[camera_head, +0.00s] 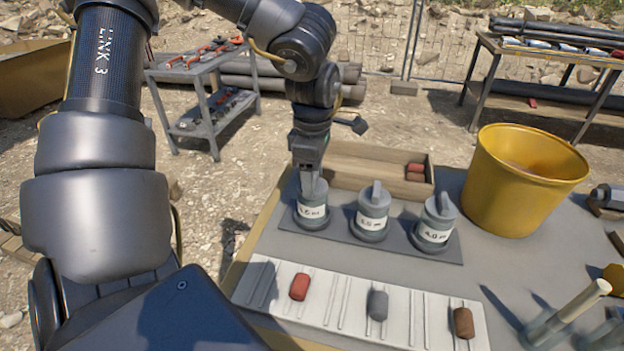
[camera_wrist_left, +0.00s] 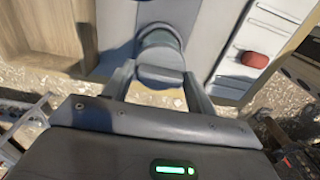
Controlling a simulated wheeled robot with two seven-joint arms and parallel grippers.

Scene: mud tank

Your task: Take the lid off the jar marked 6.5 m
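Three grey lidded jars stand in a row on a dark mat (camera_head: 395,244): the left jar (camera_head: 312,216), the middle jar (camera_head: 370,222) and the right jar (camera_head: 433,233). The right label reads 4.0 m; the other two are too small to read surely, the left one seeming to end in .5 m. My left gripper (camera_head: 313,184) points down over the left jar. In the left wrist view its two fingers (camera_wrist_left: 160,88) stand apart on either side of the grey lid handle (camera_wrist_left: 160,76), with no clear grip. The lid sits on the jar. My right gripper is out of view.
A wooden tray (camera_head: 350,160) with red pieces lies behind the jars. A yellow bucket (camera_head: 520,185) stands at the right. A white ribbed rack (camera_head: 345,305) with red, grey and brown pieces lies in front. A handled tool (camera_head: 572,310) is front right.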

